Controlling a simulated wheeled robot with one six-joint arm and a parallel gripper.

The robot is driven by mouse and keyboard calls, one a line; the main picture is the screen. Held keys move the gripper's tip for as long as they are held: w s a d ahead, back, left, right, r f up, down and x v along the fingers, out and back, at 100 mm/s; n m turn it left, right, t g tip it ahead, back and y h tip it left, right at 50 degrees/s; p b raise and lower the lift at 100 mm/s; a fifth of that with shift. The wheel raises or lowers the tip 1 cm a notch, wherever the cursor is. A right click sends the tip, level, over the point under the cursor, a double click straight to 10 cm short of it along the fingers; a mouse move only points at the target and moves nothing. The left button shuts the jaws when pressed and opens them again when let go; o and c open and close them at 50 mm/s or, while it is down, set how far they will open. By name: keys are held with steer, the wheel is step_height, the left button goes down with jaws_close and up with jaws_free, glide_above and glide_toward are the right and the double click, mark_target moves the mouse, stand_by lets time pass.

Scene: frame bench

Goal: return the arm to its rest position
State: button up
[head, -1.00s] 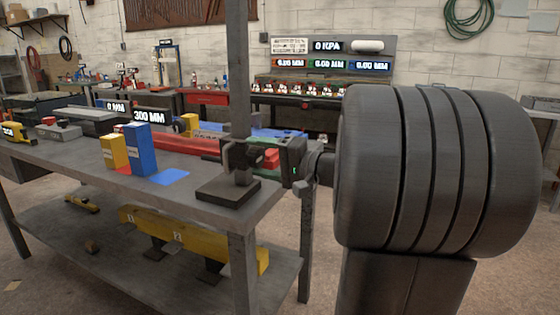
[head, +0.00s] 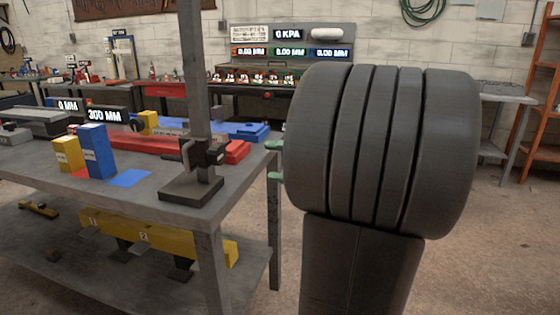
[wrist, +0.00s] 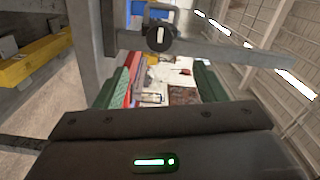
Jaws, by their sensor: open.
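My gripper (head: 273,160) shows in the head view only as two green fingertips, parted one above the other, at the left of my large dark arm link (head: 382,150). The rest of it is hidden behind that link. The fingertips point left toward the upright post (head: 192,70) and its dark clamp (head: 203,152), with a gap between. In the wrist view my gripper (wrist: 158,88) has its green fingers wide apart with nothing held between them. The post (wrist: 88,30) also shows there at the upper left.
The grey bench (head: 130,190) fills the left, bearing a yellow block (head: 66,154), a blue block (head: 97,152) and a long red beam (head: 125,142). A yellow beam (head: 150,240) lies on its lower shelf. Floor (head: 480,240) is open at the right; an orange rack (head: 540,125) stands beyond.

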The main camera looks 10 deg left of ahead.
mark_target(222, 155)
steer(key=shift+a, duration=0.1)
stand_by(0.3)
steer(key=a, duration=0.4)
steer(key=a+b, duration=0.1)
steer(key=a, duration=0.4)
steer(key=w+a+b, duration=0.1)
steer(key=a, duration=0.3)
steer(key=shift+a, duration=0.3)
